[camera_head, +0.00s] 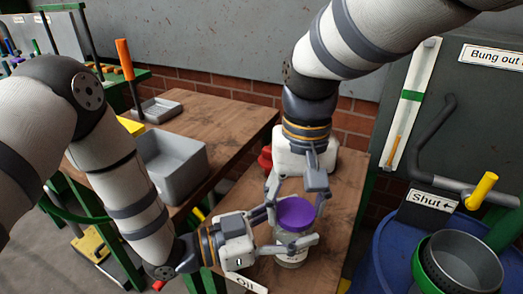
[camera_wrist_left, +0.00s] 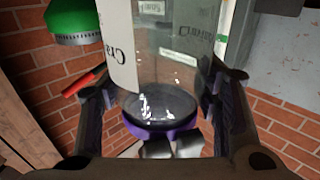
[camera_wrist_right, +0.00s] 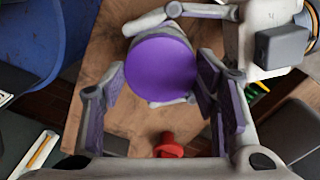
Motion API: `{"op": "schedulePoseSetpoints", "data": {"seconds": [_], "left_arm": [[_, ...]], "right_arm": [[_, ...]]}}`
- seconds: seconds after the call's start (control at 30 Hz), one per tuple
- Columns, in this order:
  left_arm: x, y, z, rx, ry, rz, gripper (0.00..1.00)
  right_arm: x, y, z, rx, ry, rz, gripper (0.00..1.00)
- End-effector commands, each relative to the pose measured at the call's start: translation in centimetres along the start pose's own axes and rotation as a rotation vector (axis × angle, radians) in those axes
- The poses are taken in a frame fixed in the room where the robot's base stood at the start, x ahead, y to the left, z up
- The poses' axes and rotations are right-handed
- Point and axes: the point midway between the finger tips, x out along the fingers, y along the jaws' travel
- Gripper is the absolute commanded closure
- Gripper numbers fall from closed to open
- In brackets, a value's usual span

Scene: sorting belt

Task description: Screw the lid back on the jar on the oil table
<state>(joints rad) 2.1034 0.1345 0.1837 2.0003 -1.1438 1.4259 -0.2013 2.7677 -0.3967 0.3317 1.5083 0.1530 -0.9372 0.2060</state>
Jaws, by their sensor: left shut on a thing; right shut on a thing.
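The jar (camera_head: 292,258) is clear glass with a pale label and stands upright by the front edge of the oil table (camera_head: 343,190). The purple lid (camera_head: 296,213) is on top of its mouth; I cannot tell whether it is threaded. The lid also shows from above in the right wrist view (camera_wrist_right: 160,68). My left gripper (camera_head: 312,240) is shut on the jar's body from the left side. The jar's glass fills the upper middle of the left wrist view (camera_wrist_left: 185,55), appearing upside down. My right gripper (camera_head: 296,200) comes down from above, fingers shut on either side of the lid.
A grey bin (camera_head: 172,165) sits on the wooden table to the left. A blue drum (camera_head: 385,250) with a grey pot (camera_head: 462,262) is at right.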

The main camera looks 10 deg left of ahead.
Motion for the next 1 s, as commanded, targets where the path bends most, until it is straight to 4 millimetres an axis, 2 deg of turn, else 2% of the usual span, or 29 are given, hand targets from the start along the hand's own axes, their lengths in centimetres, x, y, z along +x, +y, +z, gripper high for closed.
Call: {"op": "schedulePoseSetpoints", "data": {"seconds": [0.03, 0.1, 0.4, 0.73, 1.0], "left_arm": [[-0.1, 0.1, 0.0, 0.0, -0.001, 0.003, 1.0], [-0.1, 0.1, 0.0, 0.0, -0.002, 0.003, 1.0], [0.0, 0.1, 0.0, -0.001, -0.002, 0.002, 1.0], [0.0, 0.1, 0.0, 0.0, -0.002, 0.002, 1.0], [0.0, 0.1, 0.0, 0.001, -0.003, 0.002, 1.0]], "right_arm": [[0.0, 0.0, -0.1, -0.007, 0.007, 0.013, 0.41], [0.0, 0.0, -0.1, -0.008, 0.006, 0.013, 0.25], [0.1, 0.0, 0.0, -0.011, 0.002, 0.011, 0.25], [-4.2, -0.1, 0.0, -0.012, 0.006, 0.012, 0.25], [-4.7, -0.1, 0.0, -0.013, 0.009, 0.012, 0.25]]}}
